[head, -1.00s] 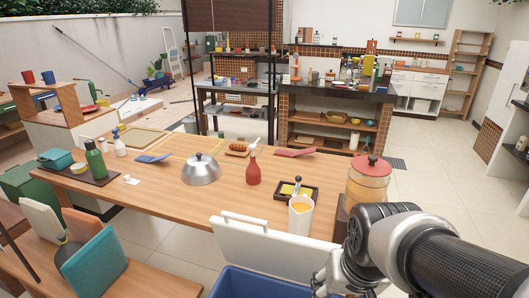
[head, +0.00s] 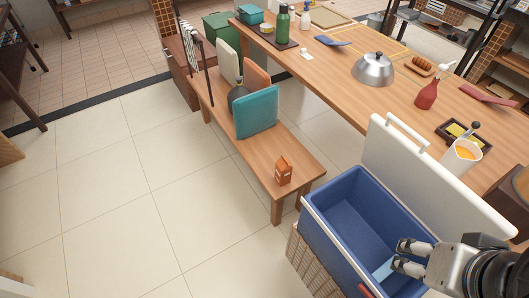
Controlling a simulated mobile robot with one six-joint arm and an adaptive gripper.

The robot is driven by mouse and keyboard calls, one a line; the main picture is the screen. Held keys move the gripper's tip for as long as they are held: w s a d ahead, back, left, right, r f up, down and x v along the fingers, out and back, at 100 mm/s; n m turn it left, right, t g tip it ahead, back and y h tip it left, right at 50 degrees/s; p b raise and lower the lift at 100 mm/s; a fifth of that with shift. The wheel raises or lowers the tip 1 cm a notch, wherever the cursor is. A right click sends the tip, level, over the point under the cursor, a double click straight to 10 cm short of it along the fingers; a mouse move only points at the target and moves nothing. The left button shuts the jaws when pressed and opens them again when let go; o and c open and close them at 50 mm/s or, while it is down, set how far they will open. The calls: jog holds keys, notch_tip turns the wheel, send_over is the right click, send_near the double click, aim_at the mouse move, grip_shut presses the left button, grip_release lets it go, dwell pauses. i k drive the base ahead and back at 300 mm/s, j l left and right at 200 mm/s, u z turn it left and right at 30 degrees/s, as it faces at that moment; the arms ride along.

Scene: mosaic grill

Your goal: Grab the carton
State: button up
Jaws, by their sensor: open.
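A small orange carton (head: 284,170) stands upright near the front end of a low wooden bench (head: 226,122). My gripper (head: 396,257) is at the lower right, over the open blue cooler (head: 352,207). Its two fingers are apart and point left, with nothing seen between them.
The cooler's white lid (head: 420,180) stands open beside the table (head: 340,75). A teal cushion (head: 257,112) and a dark bottle (head: 237,97) are farther along the bench. The tiled floor (head: 130,190) left of the bench is clear.

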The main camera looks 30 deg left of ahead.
aim_at(283, 168)
jog(key=j+u, duration=0.15)
jog(key=u, duration=0.8)
jog(key=i+j+z, duration=0.1)
jog(key=i+j, duration=0.6)
jog(key=j, duration=0.15)
jog(key=i+j+z, duration=0.15)
jog(key=i+j, duration=0.55)
jog(key=j, duration=0.15)
jog(key=z, duration=0.05)
